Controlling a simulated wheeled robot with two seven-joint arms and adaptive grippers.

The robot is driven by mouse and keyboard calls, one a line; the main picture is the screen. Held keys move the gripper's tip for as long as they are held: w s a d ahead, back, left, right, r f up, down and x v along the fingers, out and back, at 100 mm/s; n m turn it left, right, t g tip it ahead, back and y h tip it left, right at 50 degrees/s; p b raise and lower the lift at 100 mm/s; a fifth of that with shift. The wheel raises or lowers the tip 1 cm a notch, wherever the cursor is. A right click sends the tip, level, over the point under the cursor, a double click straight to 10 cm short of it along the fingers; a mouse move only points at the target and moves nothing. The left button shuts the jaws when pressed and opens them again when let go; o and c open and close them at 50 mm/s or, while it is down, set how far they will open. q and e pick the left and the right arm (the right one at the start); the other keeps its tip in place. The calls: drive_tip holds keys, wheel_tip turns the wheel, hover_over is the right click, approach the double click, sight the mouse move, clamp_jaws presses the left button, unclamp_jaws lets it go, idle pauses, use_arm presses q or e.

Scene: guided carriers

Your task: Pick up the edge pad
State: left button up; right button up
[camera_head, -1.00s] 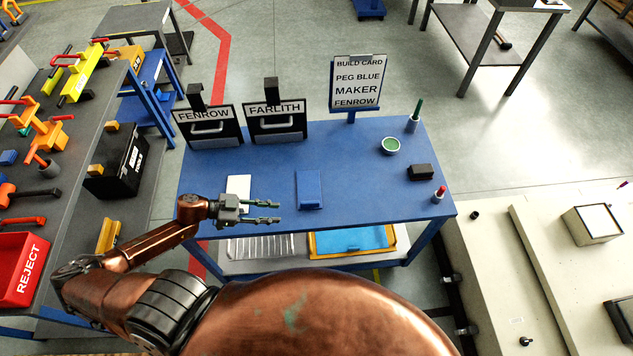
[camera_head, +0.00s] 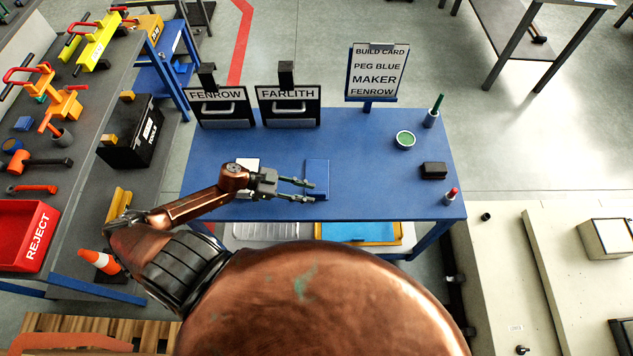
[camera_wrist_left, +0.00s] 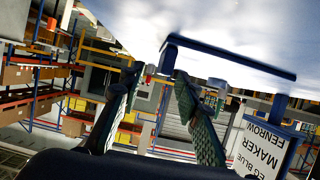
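A small blue pad-like piece (camera_head: 318,172) lies near the front edge of the blue table (camera_head: 225,150); I take it as the edge pad, though no label shows. My left gripper (camera_head: 313,191) is open and empty, with its fingertips at the front end of this piece in the head view. They partly cover it, and I cannot tell whether they touch it. In the left wrist view the two fingers of the gripper (camera_wrist_left: 156,76) are apart with nothing between them. A flat blue slab (camera_wrist_left: 230,56) shows beyond them. My right gripper is out of view.
Two holders marked FENROW (camera_head: 222,108) and FARLITH (camera_head: 288,106) and a build card (camera_head: 377,72) stand along the back. The table middle is clear.

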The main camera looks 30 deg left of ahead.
sight(316, 193)
use_arm(q)
drive_tip(key=x, duration=0.3)
drive_tip(key=shift+w+d, duration=0.15)
drive_tip(key=shift+w, duration=0.2)
drive_tip(key=shift+d, duration=0.1)
drive_tip(key=shift+c, duration=0.4)
drive_tip(key=c, duration=0.6)
clamp_jaws()
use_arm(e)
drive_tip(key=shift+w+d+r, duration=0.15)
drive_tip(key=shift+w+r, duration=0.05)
